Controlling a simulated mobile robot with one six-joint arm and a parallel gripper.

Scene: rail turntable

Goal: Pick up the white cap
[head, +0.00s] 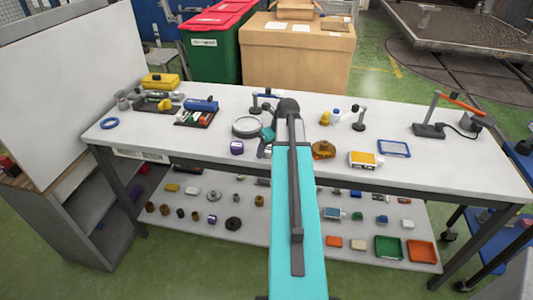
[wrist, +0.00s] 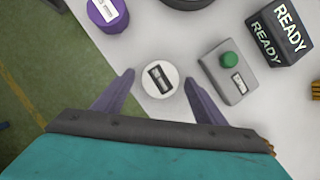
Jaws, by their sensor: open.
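The white cap (wrist: 158,79) is a round white disc with a dark label on top. It lies on the white table in the middle of the wrist view. My gripper (wrist: 159,79) is open, with one finger to the left of the cap and the other to its right. The fingers look apart from the cap; I cannot tell their height above the table. I cannot make out the cap in the head view, where my teal arm covers that part of the table.
A grey box with a green button (wrist: 229,73) stands close to the right finger. A dark READY sign (wrist: 279,35) is behind it. A purple labelled piece (wrist: 107,14) is at upper left. The table's front edge (wrist: 88,45) runs close by on the left.

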